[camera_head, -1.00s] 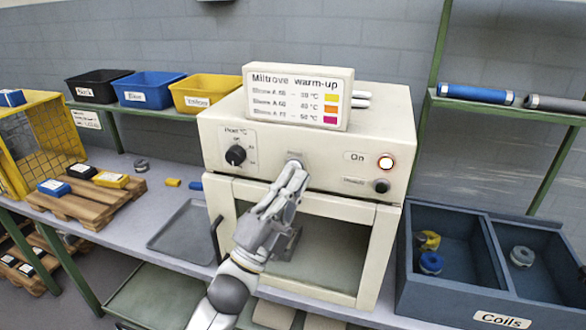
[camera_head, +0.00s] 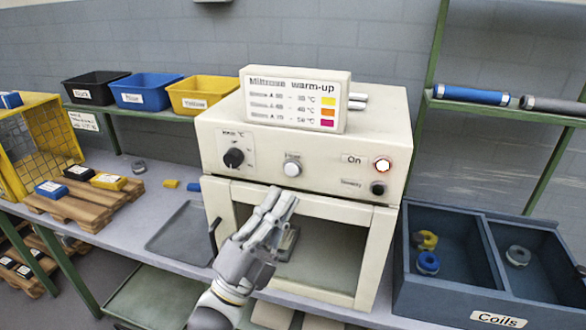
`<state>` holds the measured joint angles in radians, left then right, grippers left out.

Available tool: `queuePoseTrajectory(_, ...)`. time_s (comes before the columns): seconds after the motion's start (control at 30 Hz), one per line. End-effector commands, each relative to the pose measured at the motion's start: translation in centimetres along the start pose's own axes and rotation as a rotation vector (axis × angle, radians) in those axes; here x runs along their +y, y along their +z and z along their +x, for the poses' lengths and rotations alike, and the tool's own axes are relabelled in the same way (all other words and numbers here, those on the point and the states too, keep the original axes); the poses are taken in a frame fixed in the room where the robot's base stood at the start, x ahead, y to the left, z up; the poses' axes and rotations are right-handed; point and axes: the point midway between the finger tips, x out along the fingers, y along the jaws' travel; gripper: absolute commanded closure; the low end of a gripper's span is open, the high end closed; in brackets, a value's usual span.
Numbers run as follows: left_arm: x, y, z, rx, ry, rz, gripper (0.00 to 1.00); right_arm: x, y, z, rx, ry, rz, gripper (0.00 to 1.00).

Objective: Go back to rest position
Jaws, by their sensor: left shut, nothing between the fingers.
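My left gripper (camera_head: 281,201) is shut and empty. It is in front of the oven's open-looking front, below the control panel, with its fingertips pointing up and away. The cream warm-up oven (camera_head: 224,203) stands on the bench. My right gripper is not in view.
A grey tray (camera_head: 182,236) lies left of the oven, close to my arm. A blue-grey Coils crate (camera_head: 445,298) stands to the right. Wooden pallets (camera_head: 66,207) with small boxes are on the left bench. Colour bins, including a yellow one (camera_head: 200,97), line the back shelf.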

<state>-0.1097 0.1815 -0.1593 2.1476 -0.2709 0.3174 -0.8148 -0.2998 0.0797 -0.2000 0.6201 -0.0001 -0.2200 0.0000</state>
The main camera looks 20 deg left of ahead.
Motion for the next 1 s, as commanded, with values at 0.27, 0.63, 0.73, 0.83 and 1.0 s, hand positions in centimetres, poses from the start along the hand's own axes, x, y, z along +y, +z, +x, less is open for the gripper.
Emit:
queuePoseTrajectory(0.27,3.4,2.9,-2.1,-0.189,0.167,-0.149,1.00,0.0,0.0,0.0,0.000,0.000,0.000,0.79)
queuePoseTrajectory(0.63,12.0,7.0,-14.7,-0.798,0.587,-0.566,1.00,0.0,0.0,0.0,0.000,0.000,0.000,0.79)
queuePoseTrajectory(0.73,13.5,6.8,-19.3,-0.979,0.687,-0.661,1.00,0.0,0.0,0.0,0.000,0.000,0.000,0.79)
queuePoseTrajectory(0.83,14.4,5.9,-24.1,-1.167,0.779,-0.745,1.00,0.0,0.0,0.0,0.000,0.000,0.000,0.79)
queuePoseTrajectory(1.0,14.4,3.6,-31.2,-1.452,0.905,-0.842,1.00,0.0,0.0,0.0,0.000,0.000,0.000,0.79)
